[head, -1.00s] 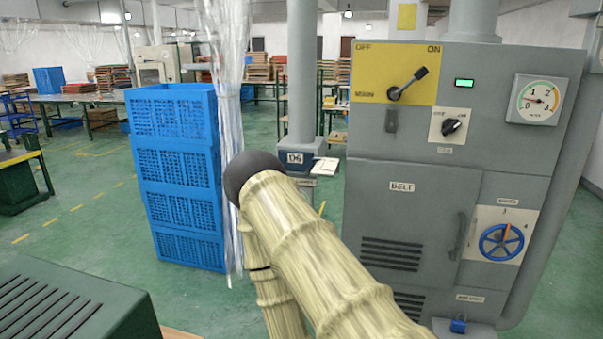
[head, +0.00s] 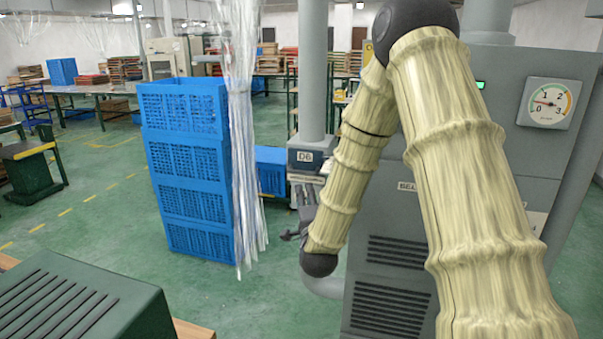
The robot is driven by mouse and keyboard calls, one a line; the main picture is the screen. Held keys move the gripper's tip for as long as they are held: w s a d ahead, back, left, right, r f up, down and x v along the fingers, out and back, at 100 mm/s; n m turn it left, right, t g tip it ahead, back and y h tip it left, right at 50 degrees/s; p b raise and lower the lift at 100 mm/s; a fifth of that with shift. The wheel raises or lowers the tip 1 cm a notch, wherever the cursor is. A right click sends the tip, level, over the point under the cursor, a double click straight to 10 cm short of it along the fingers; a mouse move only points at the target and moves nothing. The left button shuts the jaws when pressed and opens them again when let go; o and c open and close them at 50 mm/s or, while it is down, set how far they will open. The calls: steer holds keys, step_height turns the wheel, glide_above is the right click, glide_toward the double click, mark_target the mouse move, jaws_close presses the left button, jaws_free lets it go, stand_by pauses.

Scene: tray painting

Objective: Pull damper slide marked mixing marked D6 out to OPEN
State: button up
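A dark grey box labelled D6 (head: 310,156) sits around the lower part of a vertical grey duct (head: 312,70), left of the machine cabinet. A pale plate or ledge shows just below it, but I cannot make out the slide's handle or its position. My gripper (head: 289,235) is below and slightly left of the D6 box, at the end of my pale-sleeved arm, apart from the box. Part of the duct's lower end is hidden behind my arm.
A stack of blue crates (head: 190,165) with clear plastic strips (head: 243,130) stands left of my gripper. The grey cabinet (head: 395,300) with a gauge (head: 546,103) is on the right, partly hidden by my arm. A green ribbed machine (head: 80,305) fills the lower left. Green floor lies between.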

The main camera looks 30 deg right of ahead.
mark_target(302, 173)
steer(key=p+x, duration=0.1)
steer(key=x, duration=0.2)
steer(key=p+x, duration=0.1)
steer(key=x, duration=0.3)
steer(key=r+p+x, duration=0.1)
steer(key=x, duration=0.3)
steer(key=shift+s+d+r, duration=0.1)
steer(key=shift+d, duration=0.1)
jaws_close()
steer(key=shift+s, duration=0.1)
